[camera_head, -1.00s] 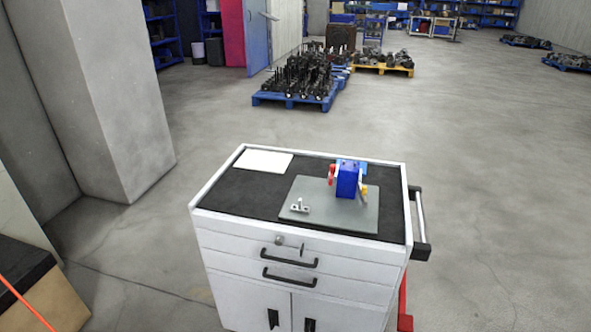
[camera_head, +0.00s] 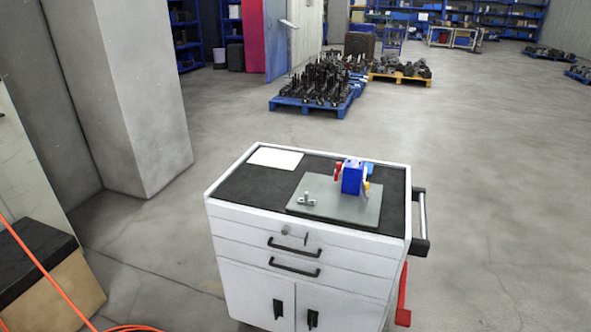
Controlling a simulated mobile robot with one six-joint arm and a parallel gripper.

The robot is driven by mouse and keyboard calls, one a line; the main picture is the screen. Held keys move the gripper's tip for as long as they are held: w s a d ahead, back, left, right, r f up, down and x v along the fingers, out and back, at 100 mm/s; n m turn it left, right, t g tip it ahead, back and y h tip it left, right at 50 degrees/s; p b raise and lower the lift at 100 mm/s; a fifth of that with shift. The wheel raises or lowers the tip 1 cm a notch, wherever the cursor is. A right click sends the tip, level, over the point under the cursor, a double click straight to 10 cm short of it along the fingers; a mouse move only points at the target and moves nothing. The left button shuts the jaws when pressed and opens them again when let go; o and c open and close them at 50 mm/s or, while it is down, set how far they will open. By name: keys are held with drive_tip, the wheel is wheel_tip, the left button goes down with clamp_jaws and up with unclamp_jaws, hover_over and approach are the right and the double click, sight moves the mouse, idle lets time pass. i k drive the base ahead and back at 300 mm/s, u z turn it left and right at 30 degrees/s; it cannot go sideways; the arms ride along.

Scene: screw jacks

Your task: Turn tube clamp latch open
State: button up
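A grey plate (camera_head: 325,207) lies on the black top of a white tool cart (camera_head: 240,226). A blue block-shaped device (camera_head: 352,178) stands upright on the plate, with a red part (camera_head: 337,173) on its left and a yellow part (camera_head: 367,186) on its lower right. A small silver bracket-like piece (camera_head: 306,199) sits at the plate's left; it may be the tube clamp. Its latch is too small to make out. My gripper is not in view.
A white sheet (camera_head: 275,157) lies at the cart's back left. A grey pillar (camera_head: 140,100) stands left; a box with a black top (camera_head: 40,262) and an orange cable (camera_head: 60,290) are front left. Loaded pallets (camera_head: 312,105) stand behind. Floor right of the cart is clear.

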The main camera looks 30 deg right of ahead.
sight(339, 165)
drive_tip(key=z, duration=0.4)
drive_tip(key=k, duration=0.15)
drive_tip(key=u, duration=1.55)
drive_tip(key=k, duration=0.65)
drive_tip(key=z, duration=0.25)
drive_tip(key=i, duration=1.7)
drive_tip(key=u, duration=0.3)
